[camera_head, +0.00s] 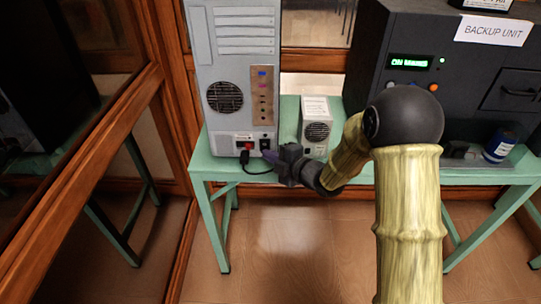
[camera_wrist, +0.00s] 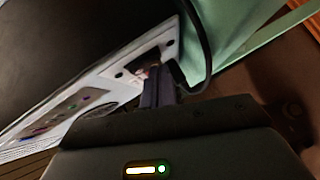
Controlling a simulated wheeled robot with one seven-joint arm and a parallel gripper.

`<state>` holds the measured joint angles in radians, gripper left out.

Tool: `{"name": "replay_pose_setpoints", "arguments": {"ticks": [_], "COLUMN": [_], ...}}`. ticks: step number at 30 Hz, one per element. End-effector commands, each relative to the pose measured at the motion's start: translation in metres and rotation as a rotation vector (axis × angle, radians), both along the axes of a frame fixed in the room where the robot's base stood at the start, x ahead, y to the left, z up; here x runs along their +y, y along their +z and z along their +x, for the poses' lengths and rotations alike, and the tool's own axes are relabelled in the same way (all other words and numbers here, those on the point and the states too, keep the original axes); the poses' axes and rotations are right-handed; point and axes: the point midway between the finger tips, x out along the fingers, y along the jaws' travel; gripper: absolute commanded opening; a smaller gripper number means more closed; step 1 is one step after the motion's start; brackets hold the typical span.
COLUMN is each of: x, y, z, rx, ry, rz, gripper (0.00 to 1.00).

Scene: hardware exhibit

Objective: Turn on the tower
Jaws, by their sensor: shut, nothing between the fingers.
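The tower (camera_head: 232,70) is a tall light grey computer case standing on a green table with its back panel facing me. Low on that panel are a red-marked socket with a black plug (camera_head: 245,146) and, to its right, a small dark switch or socket (camera_head: 265,143). My gripper (camera_head: 268,155) is shut and empty, its fingertips at the lower right of the panel, just under that dark part. In the wrist view, the gripper's fingertips (camera_wrist: 156,76) are close to the panel (camera_wrist: 112,72); they partly hide the fittings, and I cannot tell whether they touch.
A small grey box with a fan (camera_head: 316,130) stands right of the tower. A black backup unit (camera_head: 460,75) and a dark blue can (camera_head: 499,147) are farther right on the green table (camera_head: 225,170). A black cable (camera_wrist: 205,40) loops beside the fingers.

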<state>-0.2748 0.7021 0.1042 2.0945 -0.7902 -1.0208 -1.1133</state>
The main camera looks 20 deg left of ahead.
Motion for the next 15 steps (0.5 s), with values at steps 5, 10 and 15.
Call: {"name": "replay_pose_setpoints", "arguments": {"ticks": [5,10,15], "x": [-0.0002,0.0001,0.0009], "y": [-0.0001,-0.0037,-0.0083], "z": [-0.0002,0.0009,0.004], "rx": [0.0,-0.014,-0.054], "ry": [0.0,0.0,0.0], "rz": [0.0,0.003,0.014], "gripper": [0.0,0.0,0.0]}}
